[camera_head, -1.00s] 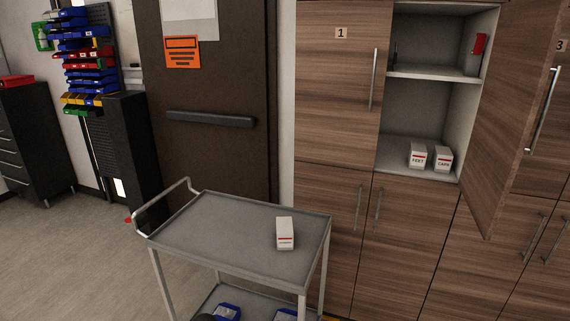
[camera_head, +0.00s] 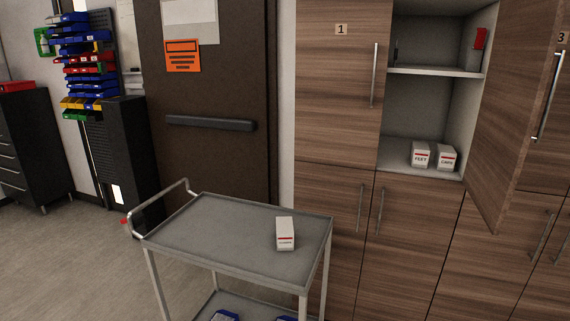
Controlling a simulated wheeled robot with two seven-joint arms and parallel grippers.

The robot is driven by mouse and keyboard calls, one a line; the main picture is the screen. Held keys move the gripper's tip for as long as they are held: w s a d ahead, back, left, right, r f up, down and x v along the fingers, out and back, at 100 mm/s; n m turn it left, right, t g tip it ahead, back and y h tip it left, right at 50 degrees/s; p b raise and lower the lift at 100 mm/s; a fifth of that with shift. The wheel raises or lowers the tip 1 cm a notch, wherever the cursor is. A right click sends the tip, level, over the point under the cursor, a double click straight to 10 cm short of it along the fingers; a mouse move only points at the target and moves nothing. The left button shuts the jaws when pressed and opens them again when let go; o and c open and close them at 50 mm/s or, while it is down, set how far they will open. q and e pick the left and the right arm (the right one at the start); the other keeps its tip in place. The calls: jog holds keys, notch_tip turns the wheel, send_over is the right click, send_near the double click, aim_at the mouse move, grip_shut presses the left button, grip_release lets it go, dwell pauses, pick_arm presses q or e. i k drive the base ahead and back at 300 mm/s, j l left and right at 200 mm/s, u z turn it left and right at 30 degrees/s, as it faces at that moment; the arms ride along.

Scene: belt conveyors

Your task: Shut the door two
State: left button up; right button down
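A wooden cabinet door (camera_head: 518,110) stands open at the right, swung outward, with a long metal handle (camera_head: 547,97) on its outer face. No number shows on this door. The open compartment (camera_head: 418,110) beside it has a middle shelf (camera_head: 435,71). Two small white boxes, marked FEET (camera_head: 421,155) and CAPS (camera_head: 446,158), stand on its floor, and a red item (camera_head: 480,39) is on the upper shelf. The closed door marked 1 (camera_head: 335,100) is to the left. Neither of my grippers is in view.
A grey cart (camera_head: 200,232) stands in front of the cabinets with a white box (camera_head: 285,233) on top. A door marked 3 (camera_head: 556,38) is partly hidden at the right edge. Floor at the lower left (camera_head: 70,265) is clear.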

aim_at(526, 34)
jog(key=i+l, duration=0.5)
jog(key=l, duration=0.2)
jog(key=i+l, duration=0.1)
jog(key=l, duration=0.3)
jog(key=i+l, duration=0.15)
jog(key=l, duration=0.2)
jog(key=i+l+z, duration=0.1)
jog(key=l, duration=0.3)
jog(key=i+l, duration=0.15)
jog(key=l, duration=0.2)
jog(key=i+l, duration=0.15)
jog(key=l, duration=0.75)
jog(key=k+z, duration=0.05)
jog(key=k, duration=0.05)
